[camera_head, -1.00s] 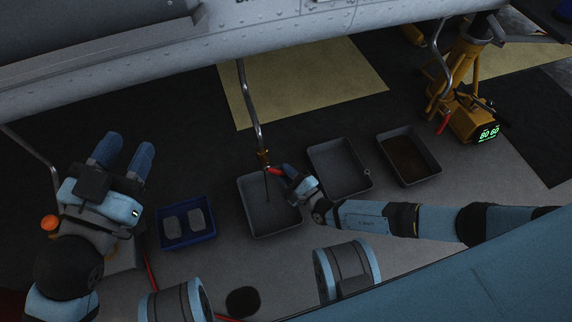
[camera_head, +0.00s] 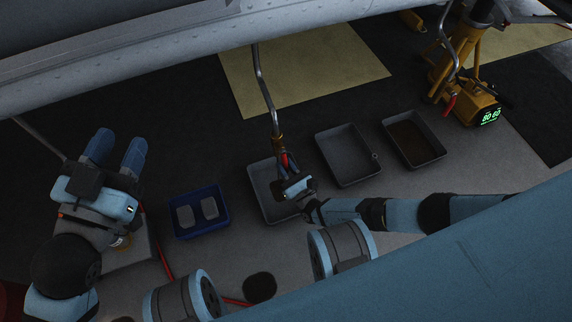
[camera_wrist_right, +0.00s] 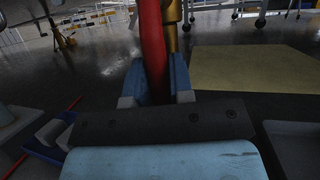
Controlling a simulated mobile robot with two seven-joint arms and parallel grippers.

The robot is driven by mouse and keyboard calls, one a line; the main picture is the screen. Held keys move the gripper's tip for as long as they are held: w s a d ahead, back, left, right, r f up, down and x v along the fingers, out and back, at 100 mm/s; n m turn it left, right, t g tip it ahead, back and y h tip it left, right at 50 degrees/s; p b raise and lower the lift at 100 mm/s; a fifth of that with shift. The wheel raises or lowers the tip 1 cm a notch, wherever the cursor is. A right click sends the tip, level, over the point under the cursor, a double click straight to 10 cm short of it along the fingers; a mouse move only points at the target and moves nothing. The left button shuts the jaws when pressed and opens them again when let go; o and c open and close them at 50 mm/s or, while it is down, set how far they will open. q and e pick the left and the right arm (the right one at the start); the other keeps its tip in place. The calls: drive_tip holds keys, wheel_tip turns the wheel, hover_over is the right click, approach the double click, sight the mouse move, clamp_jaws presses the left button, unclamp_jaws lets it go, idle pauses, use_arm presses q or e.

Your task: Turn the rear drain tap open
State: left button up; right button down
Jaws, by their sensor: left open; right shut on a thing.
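A drain pipe (camera_head: 264,90) hangs from the grey hull and ends in a brass tap (camera_head: 278,145) above a grey tray (camera_head: 262,208). Its red lever (camera_head: 285,160) points down, roughly in line with the pipe. My right gripper (camera_head: 289,177) is shut on this lever. In the right wrist view the red lever (camera_wrist_right: 154,45) stands between the blue fingers of my right gripper (camera_wrist_right: 160,75), with the brass tap (camera_wrist_right: 173,35) behind it. My left gripper (camera_head: 119,147) is open and empty at the left, away from the tap. The tap's outlet is partly hidden.
Two more grey trays (camera_head: 318,150) (camera_head: 441,150) stand to the right, the farther with dark contents. A blue bin (camera_head: 203,232) holds two grey blocks. A second pipe with a red lever (camera_head: 449,105) hangs near a yellow stand with a green display (camera_head: 490,117).

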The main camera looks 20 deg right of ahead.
use_arm(q)
drive_tip(key=shift+a, duration=0.2)
use_arm(e)
drive_tip(key=shift+a+m, duration=0.25)
drive_tip(key=shift+m, duration=0.35)
drive_tip(key=c, duration=1)
unclamp_jaws()
